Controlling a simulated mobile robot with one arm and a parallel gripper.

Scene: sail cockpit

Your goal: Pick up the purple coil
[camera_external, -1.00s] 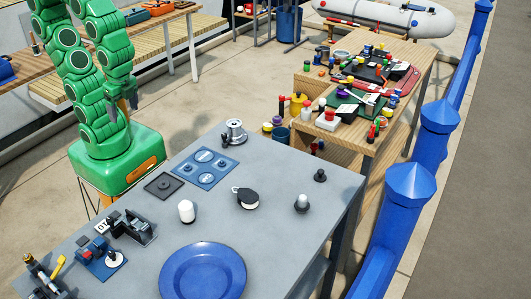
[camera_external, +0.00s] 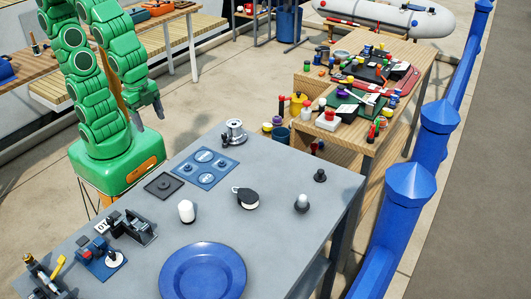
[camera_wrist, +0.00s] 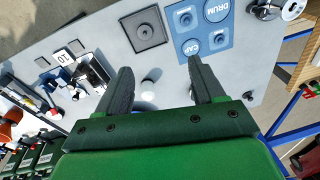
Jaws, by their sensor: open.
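My gripper (camera_external: 150,108) is raised beside the left edge of the grey table, with its fingers apart and empty. In the wrist view, the two dark fingers of my gripper (camera_wrist: 160,75) point over the grey table. No purple coil can be made out for sure. A small purple thing (camera_external: 342,93) shows on the wooden table at the back, and another purple thing (camera_external: 277,120) shows at that table's left end. Both are too small to tell whether either is a coil, and both are far from my gripper. I see nothing purple in the wrist view.
The grey table (camera_external: 262,222) holds a blue plate (camera_external: 203,272), a blue panel (camera_external: 205,168), a white-capped piece (camera_external: 186,211), a black pulley block (camera_external: 247,197) and a silver winch (camera_external: 235,132). A crowded wooden table (camera_external: 345,140) stands behind it. Blue posts (camera_external: 404,215) line the right.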

